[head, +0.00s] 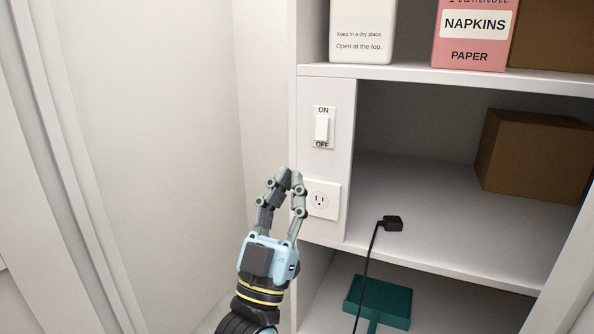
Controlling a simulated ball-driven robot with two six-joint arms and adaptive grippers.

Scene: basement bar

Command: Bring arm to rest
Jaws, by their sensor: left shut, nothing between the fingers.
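My left gripper (285,180) is in the lower middle of the head view, pointing up, with its fingertips together and nothing between them. It is in front of the shelf unit's left edge, just left of a wall outlet (321,200) with empty sockets. Above the outlet is a white light switch (322,129) marked ON at the top and OFF at the bottom. I cannot tell whether the fingers touch the unit. My right gripper is not in view.
A black plug (392,223) lies on the middle shelf (440,240), its cord hanging over the front edge. A brown box (535,155) stands behind it. A white container (362,30) and a pink napkins box (473,35) stand above. A teal object (385,303) is below.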

